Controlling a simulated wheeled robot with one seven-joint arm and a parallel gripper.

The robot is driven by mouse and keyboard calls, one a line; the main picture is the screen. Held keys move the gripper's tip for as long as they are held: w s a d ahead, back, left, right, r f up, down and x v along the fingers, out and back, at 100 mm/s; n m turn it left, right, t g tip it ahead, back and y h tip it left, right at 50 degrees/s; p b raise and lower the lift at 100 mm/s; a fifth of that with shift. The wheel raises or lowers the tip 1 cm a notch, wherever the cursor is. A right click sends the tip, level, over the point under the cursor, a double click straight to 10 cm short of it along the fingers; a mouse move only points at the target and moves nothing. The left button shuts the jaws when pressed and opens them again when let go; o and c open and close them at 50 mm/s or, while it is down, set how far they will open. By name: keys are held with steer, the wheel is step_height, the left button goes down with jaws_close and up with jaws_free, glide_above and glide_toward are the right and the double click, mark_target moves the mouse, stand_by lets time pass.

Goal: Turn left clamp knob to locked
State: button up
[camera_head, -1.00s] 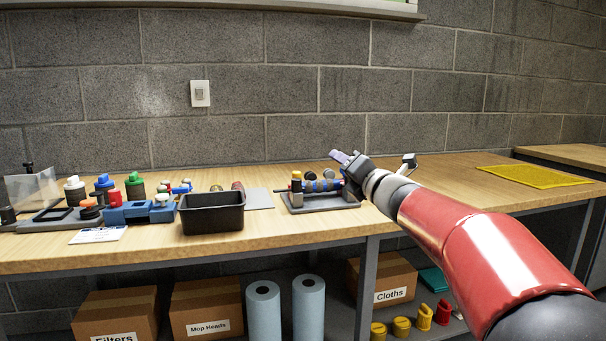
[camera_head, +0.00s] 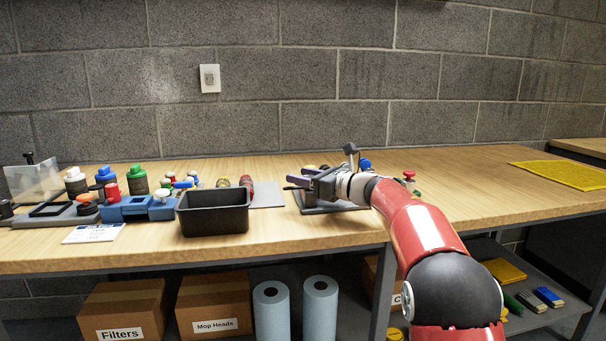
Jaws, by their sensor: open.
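The clamp fixture (camera_head: 318,209) is a grey tray-like base on the workbench, right of the black bin. My gripper (camera_head: 297,182) is over the left part of the fixture, pointing left, and is open with nothing seen between its fingers. It hides most of the fixture. A small yellowish top (camera_head: 310,167) shows just behind my gripper; I cannot tell whether it is the left clamp knob. The knob's turn position is hidden, and so is any contact with it. A blue piece (camera_head: 365,163) shows behind my wrist.
The black bin (camera_head: 213,222) stands close left of the fixture. Blue blocks (camera_head: 125,210) and several coloured-capped jars stand further left. A red-topped item (camera_head: 408,175) is right of my forearm. The bench beyond it is clear up to a yellow mat (camera_head: 565,174).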

steer(key=shift+w+a, duration=0.1)
steer(key=shift+a, duration=0.1)
steer(key=shift+c, duration=0.4)
steer(key=c, duration=0.9)
